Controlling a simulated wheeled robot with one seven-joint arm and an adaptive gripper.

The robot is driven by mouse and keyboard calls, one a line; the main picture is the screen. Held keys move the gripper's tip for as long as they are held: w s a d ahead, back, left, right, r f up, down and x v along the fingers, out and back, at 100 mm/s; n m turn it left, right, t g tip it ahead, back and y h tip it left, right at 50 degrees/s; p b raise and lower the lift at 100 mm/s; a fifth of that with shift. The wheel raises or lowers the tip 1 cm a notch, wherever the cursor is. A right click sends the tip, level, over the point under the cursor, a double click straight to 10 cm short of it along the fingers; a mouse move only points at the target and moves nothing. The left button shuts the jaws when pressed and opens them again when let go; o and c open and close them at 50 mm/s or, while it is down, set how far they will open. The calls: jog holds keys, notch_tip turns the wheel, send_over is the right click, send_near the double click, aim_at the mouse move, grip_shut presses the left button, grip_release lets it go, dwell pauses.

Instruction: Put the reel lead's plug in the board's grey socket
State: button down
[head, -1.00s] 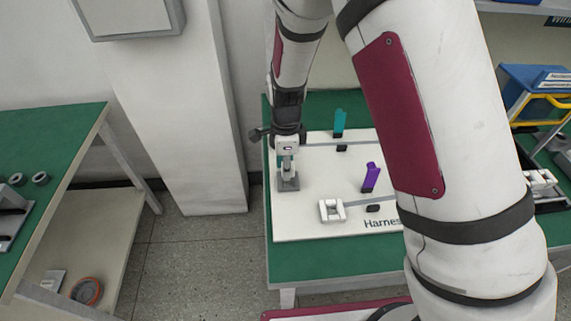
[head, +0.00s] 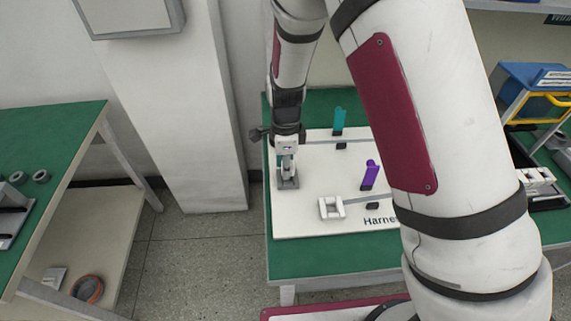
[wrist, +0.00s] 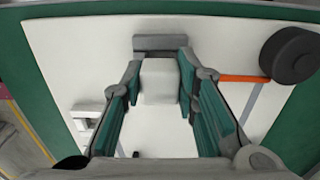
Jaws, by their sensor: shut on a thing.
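My gripper (head: 287,165) points down at the left part of the white board (head: 305,222). In the wrist view its teal-padded fingers (wrist: 160,90) are shut on a white block-shaped plug (wrist: 159,82). The grey socket (wrist: 160,43) shows just beyond the plug, and in the head view the socket (head: 288,184) lies right under the fingertips. I cannot tell whether the plug is inside the socket or only above or against it. The orange lead (wrist: 245,79) runs from the dark reel (wrist: 292,55) towards my gripper; its end is hidden behind a finger.
A teal clip (head: 339,122), a purple clip (head: 370,175) and a white fork-shaped holder (head: 331,208) stand on the board. A blue rack (head: 520,90) stands at the right. Another green-topped bench (head: 50,150) is at the left, with floor between.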

jog(key=shift+f+b, duration=0.35)
jog(key=shift+f, duration=0.75)
dwell(0.6)
jog(key=c, duration=1.2)
grip_release()
jog(key=shift+r, duration=0.1)
notch_tip(320, 180, up, 11)
jog(key=shift+f, duration=0.2)
jog(key=shift+r, duration=0.65)
